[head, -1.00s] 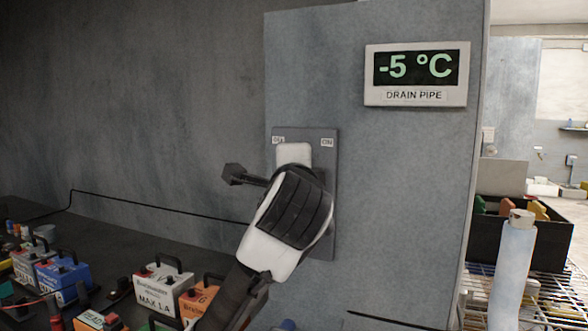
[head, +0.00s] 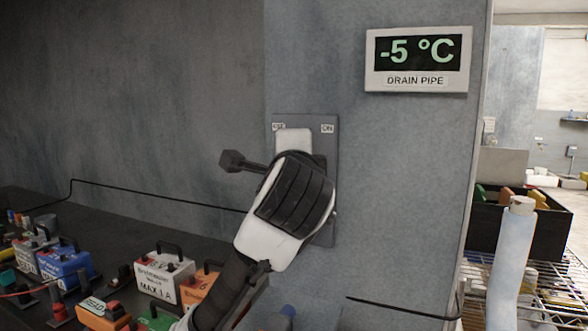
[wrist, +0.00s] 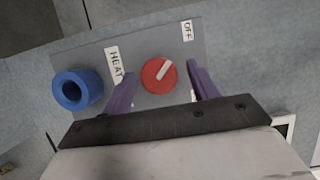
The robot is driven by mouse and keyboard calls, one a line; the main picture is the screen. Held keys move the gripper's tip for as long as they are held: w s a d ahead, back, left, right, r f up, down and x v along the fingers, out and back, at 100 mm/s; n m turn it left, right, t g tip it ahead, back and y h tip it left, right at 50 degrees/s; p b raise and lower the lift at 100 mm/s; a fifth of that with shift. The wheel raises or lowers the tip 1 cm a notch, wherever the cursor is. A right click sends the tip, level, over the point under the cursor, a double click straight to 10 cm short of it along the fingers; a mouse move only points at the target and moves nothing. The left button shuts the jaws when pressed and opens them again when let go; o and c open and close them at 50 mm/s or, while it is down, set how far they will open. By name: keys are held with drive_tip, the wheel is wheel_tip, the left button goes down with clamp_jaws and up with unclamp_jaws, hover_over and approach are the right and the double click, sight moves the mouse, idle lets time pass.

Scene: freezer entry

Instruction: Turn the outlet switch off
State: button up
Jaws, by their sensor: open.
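In the wrist view, a round red knob (wrist: 159,74) with a white pointer mark sits on a grey panel (wrist: 203,42). The mark slants up and right, toward the "OFF" label (wrist: 187,30); a "HEAT" label (wrist: 114,62) is on its left. My gripper (wrist: 160,70) is open, with one purple finger on each side of the knob; I cannot tell whether they touch it. In the head view, a grey wall plate (head: 327,150) carries an "ON" label at its upper right. My arm covers most of this plate, and my fingertips are hidden there.
A blue ring-shaped socket (wrist: 77,89) stands out left of the knob. A "-5 °C DRAIN PIPE" display (head: 417,60) hangs on the wall (head: 400,200). Below left, a dark bench (head: 115,250) holds several boxes, including a blue one (head: 66,264). A wire rack (head: 560,295) is at right.

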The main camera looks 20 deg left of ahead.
drive_tip(key=b+v, duration=0.2)
drive_tip(key=v, duration=1)
drive_tip(key=shift+s+b, duration=0.3)
drive_tip(key=shift+b, duration=0.1)
